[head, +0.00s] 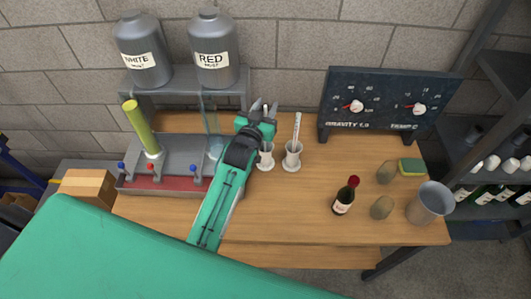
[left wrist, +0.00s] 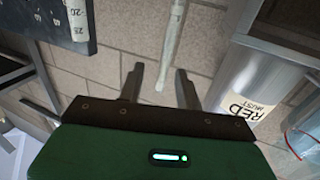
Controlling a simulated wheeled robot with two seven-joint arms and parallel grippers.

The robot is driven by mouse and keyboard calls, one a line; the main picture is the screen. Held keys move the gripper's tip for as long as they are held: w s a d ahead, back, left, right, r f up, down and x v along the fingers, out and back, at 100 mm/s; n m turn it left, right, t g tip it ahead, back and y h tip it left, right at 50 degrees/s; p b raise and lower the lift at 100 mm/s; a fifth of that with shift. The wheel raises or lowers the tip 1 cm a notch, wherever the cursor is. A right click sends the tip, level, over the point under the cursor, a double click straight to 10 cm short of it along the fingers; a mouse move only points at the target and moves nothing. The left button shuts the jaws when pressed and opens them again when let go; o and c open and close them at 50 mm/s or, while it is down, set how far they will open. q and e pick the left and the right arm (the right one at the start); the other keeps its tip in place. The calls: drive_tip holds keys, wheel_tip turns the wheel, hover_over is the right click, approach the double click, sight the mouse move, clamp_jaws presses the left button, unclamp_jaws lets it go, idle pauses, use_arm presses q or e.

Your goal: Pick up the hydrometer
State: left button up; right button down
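Two small white holders stand on the wooden bench in the head view. The left holder (head: 265,161) is partly hidden by my left gripper (head: 264,107), which is above it. In the left wrist view a pale slim rod (left wrist: 174,40), which looks like the hydrometer, has its end between the two fingers of my left gripper (left wrist: 160,88). The fingers are apart, with a gap on each side of the rod. The right holder (head: 292,163) holds another pale, marked rod (head: 297,130); I cannot tell its type. My right gripper is not in view.
The RED tank (head: 212,50) and the WHITE tank (head: 141,55) stand on a rear shelf. A clear cylinder (head: 211,125) is left of my gripper. A dial board (head: 384,103) stands at back right. A bottle (head: 344,197) and a metal pot (head: 430,204) are at right. The bench's front middle is clear.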

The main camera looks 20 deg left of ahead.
use_arm(q)
drive_tip(key=shift+w, duration=0.95)
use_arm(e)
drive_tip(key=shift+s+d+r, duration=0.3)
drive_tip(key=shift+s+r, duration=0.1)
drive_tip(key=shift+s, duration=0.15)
use_arm(q)
clamp_jaws()
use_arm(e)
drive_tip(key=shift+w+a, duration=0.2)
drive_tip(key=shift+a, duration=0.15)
use_arm(q)
drive_tip(key=shift+r, duration=0.1)
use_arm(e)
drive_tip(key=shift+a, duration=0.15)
